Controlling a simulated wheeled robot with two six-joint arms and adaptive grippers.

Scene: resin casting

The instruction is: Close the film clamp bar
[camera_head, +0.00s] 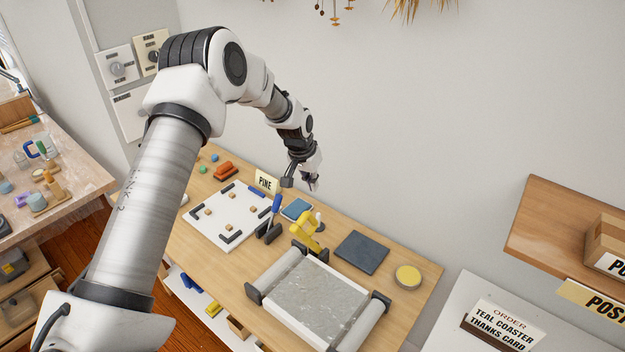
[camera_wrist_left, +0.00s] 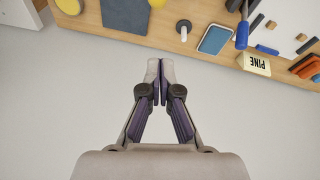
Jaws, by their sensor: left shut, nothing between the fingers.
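A film roller unit (camera_head: 262,293) with two pale rollers and dark end brackets sits at the front right of the wooden table in the head view. A grey, speckled sheet (camera_head: 318,300) lies between its rollers. A yellow upright part (camera_head: 307,233) stands behind the left roller; I cannot tell whether it is the clamp bar. No separate clamp bar is clearly distinguishable. My left gripper (camera_head: 312,183) is above the table's back edge, away from the unit. In the left wrist view its fingertips (camera_wrist_left: 160,80) meet, with nothing between them. My right gripper is out of view.
A white board (camera_head: 223,208) with black corner pieces, a blue-handled tool (camera_head: 274,210), a PINE sign (camera_head: 265,182), a blue pad (camera_head: 296,209), a dark slab (camera_head: 362,252) and a yellow round tin (camera_head: 408,276) occupy the table. The wall is close behind. A wooden shelf (camera_head: 545,230) juts out right.

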